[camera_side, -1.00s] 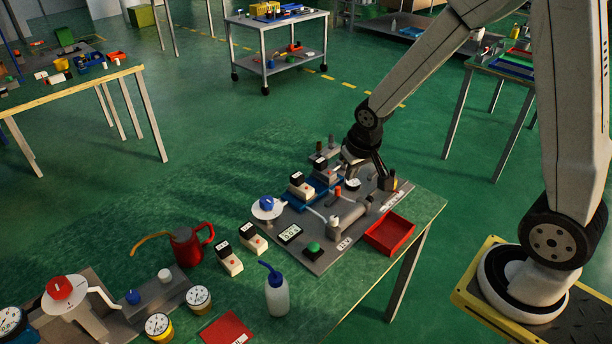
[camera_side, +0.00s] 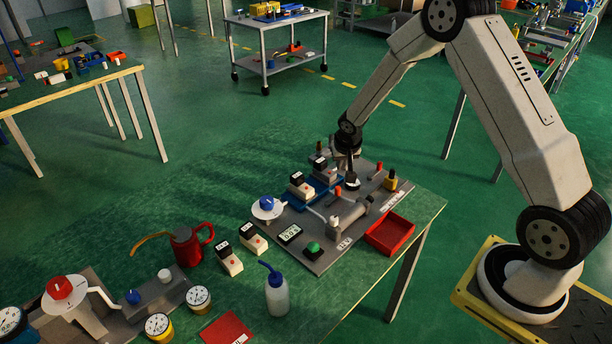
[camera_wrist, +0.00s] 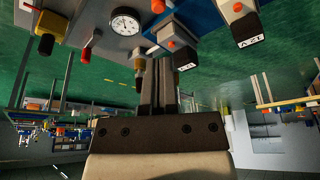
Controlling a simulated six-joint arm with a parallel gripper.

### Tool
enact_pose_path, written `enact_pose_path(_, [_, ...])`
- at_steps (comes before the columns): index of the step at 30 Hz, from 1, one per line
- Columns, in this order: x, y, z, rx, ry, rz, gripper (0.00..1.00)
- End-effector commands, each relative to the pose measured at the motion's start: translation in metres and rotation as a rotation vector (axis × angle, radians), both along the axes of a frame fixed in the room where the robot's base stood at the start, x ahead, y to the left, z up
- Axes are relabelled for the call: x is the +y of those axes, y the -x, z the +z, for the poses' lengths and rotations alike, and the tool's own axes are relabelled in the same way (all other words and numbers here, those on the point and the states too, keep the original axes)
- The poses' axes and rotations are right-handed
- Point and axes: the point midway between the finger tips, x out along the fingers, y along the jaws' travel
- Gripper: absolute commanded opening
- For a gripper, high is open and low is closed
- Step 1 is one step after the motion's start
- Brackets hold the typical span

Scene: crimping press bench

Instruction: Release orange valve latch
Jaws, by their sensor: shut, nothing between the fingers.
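My gripper (camera_side: 351,184) points down over the far part of the grey press plate (camera_side: 320,245), its fingers shut and empty. In the wrist view the two dark fingers (camera_wrist: 158,64) lie close together. A small orange upright piece (camera_side: 338,191), which looks like the valve latch, stands on the plate just left of and nearer than my fingertips. In the wrist view an orange piece (camera_wrist: 157,6) shows beyond the fingertips, and a small orange knob (camera_wrist: 171,44) shows close beside them. I cannot tell which of these is the latch, or whether my fingers touch anything.
A blue fixture with black-and-white blocks (camera_side: 301,187) stands left of my gripper. A yellow block (camera_side: 390,181) stands to the right. A round gauge (camera_wrist: 125,22) shows in the wrist view. A red tray (camera_side: 390,234) sits near the bench's right edge.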

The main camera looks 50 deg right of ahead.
Motion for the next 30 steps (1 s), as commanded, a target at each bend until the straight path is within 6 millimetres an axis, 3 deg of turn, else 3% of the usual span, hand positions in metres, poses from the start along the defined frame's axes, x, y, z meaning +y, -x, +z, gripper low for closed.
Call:
enact_pose_path(17, [-0.001, -0.002, -0.004, 0.000, 0.000, 0.000, 0.00])
enact_pose_path(30, [-0.008, -0.011, -0.040, 0.002, -0.001, 0.000, 0.00])
